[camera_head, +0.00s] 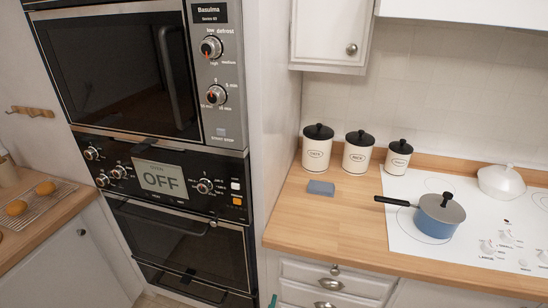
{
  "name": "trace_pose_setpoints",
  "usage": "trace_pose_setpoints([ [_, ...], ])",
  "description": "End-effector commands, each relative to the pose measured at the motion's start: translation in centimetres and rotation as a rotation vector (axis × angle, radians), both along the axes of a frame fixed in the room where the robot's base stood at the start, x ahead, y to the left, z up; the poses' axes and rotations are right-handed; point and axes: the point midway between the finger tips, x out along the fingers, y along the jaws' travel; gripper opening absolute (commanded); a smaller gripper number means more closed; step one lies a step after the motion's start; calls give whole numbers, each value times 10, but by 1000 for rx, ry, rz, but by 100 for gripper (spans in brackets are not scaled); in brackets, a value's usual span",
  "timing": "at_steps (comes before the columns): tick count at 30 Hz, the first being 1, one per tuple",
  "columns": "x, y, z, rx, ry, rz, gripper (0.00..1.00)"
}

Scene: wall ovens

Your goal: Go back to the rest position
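My gripper is not in view in the head view. A wall oven (185,245) with a dark glass door stands below a microwave (120,75) in a tall white cabinet. The oven door looks shut. Its panel display (161,178) reads "OFF". The microwave door is shut, with a dark vertical handle on its right side and two knobs on the steel panel beside it.
A wooden counter (300,228) on the right holds three lidded canisters (358,156), a grey-blue block (320,188) and a white hob with a blue pan (434,220) and a white pot (501,182). A left counter holds a rack (50,205).

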Motion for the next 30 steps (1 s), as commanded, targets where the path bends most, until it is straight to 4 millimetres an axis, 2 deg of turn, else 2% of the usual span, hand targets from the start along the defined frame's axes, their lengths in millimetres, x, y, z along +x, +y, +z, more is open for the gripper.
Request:
trace_pose_setpoints([
  [1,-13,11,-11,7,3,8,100],
  [6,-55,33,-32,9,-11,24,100],
  [15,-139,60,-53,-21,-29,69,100],
  [24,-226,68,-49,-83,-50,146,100],
  [30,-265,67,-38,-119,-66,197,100],
])
